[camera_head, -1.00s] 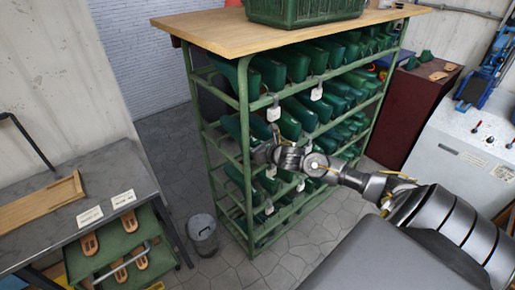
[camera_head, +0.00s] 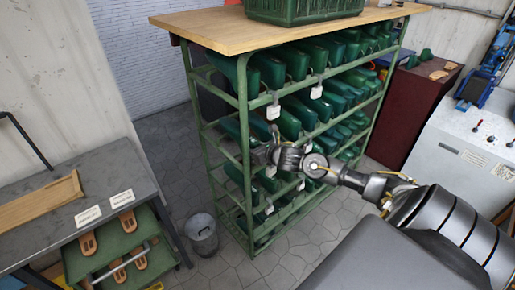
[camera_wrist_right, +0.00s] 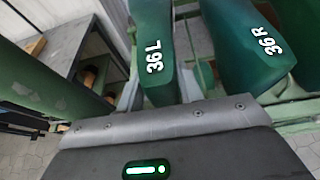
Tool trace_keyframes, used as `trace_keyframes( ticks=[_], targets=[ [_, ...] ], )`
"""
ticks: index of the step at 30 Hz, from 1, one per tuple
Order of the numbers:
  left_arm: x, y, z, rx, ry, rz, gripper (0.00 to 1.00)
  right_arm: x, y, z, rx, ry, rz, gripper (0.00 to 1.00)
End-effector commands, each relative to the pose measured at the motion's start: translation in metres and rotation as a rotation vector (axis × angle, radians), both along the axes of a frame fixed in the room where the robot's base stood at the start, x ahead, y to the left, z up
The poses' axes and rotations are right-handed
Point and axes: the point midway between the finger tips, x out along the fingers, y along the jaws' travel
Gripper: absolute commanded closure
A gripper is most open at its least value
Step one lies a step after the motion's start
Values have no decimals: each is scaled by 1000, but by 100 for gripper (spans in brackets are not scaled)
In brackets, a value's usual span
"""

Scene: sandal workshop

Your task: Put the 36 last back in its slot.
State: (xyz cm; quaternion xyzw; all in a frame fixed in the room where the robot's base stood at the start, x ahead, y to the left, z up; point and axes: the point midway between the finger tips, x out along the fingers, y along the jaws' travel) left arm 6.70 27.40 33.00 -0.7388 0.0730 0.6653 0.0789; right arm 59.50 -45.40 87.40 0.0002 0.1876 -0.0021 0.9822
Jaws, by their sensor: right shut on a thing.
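Dark green lasts stand in rows on the green rack (camera_head: 243,110) in the head view. In the right wrist view a green last marked 36 L (camera_wrist_right: 153,58) is straight ahead of my right gripper, its near end hidden behind the gripper body. A second last, marked 36 R (camera_wrist_right: 262,45), is beside it on the right. My right gripper (camera_head: 270,155) is at the rack's front left, by the middle rows. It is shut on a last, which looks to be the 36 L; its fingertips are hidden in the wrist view. My left gripper is out of view.
A rack post stands close to my right gripper, with white tags (camera_head: 273,112) hanging along the shelf rails. A green crate (camera_head: 305,8) is on the wooden top.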

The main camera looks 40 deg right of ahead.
Motion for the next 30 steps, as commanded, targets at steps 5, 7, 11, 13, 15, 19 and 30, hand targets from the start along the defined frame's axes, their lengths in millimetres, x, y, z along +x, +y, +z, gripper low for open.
trace_keyframes(
  ticks=[5, 7, 11, 13, 15, 19, 30],
  targets=[
    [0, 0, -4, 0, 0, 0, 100, -1, 2, -10, -2, 14, 3, 86],
    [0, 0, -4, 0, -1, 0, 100, -1, 2, -11, -2, 14, 3, 86],
    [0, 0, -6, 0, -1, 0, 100, -1, 2, -12, -2, 14, 3, 86],
    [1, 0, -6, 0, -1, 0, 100, -1, 2, -12, -2, 14, 3, 86],
    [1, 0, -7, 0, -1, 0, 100, -1, 2, -13, -2, 14, 2, 86],
    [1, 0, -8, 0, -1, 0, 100, -1, 2, -14, -2, 14, 2, 86],
    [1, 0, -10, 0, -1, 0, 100, -1, 2, -15, -2, 15, 2, 86]
  ],
)
